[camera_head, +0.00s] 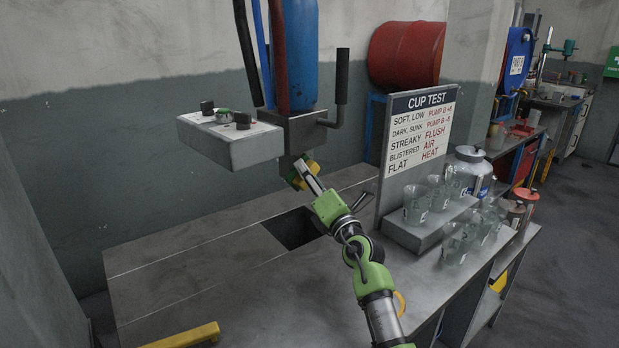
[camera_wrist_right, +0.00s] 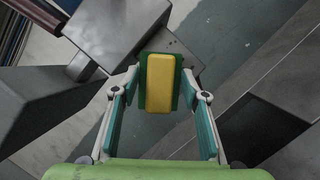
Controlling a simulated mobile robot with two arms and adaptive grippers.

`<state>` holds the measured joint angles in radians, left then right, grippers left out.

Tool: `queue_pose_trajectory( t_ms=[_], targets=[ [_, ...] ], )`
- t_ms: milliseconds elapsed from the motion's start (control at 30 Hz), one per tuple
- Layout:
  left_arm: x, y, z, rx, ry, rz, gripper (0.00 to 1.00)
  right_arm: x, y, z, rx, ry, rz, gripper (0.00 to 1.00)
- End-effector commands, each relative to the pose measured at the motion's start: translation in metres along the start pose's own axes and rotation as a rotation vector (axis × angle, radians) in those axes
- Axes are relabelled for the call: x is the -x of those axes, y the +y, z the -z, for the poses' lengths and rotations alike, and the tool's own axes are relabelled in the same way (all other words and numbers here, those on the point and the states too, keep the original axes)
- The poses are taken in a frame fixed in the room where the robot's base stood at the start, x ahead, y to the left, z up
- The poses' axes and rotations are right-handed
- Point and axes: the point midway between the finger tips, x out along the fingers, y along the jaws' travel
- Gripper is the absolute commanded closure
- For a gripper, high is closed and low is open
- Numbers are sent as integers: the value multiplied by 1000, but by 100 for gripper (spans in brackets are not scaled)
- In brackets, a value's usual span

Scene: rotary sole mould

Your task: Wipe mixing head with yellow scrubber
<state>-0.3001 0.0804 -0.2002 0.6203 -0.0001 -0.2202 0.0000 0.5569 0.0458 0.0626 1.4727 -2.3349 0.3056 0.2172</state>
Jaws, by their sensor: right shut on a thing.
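The mixing head (camera_head: 293,132) is a grey metal block hanging under a blue cylinder, with hoses entering from above and a dark handle on its right. My right gripper (camera_head: 306,178) is at the underside of the mixing head, shut on the yellow scrubber (camera_head: 299,181). In the right wrist view the scrubber (camera_wrist_right: 160,83) is a yellow block with green sides between the fingers. The mixing head (camera_wrist_right: 117,30) stands just beyond it there. I cannot tell whether scrubber and head touch. My left gripper is not in view.
A grey control box (camera_head: 232,142) with knobs juts left of the head. The bench (camera_head: 190,262) has a dark square opening (camera_head: 293,228) below the gripper. A CUP TEST board (camera_head: 418,130) and several clear cups (camera_head: 416,204) stand at right. A yellow bar (camera_head: 187,336) lies at the front left.

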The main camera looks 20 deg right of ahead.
Motion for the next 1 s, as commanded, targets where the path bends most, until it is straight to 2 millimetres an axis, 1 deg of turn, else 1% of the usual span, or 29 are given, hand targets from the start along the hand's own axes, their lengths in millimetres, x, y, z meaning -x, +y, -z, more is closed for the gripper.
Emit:
queue_pose_trajectory(
  t_ms=[1000],
  targets=[
    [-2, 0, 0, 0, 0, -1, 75, -15, 0, 6, 0, -1, -1, 76]
  ],
)
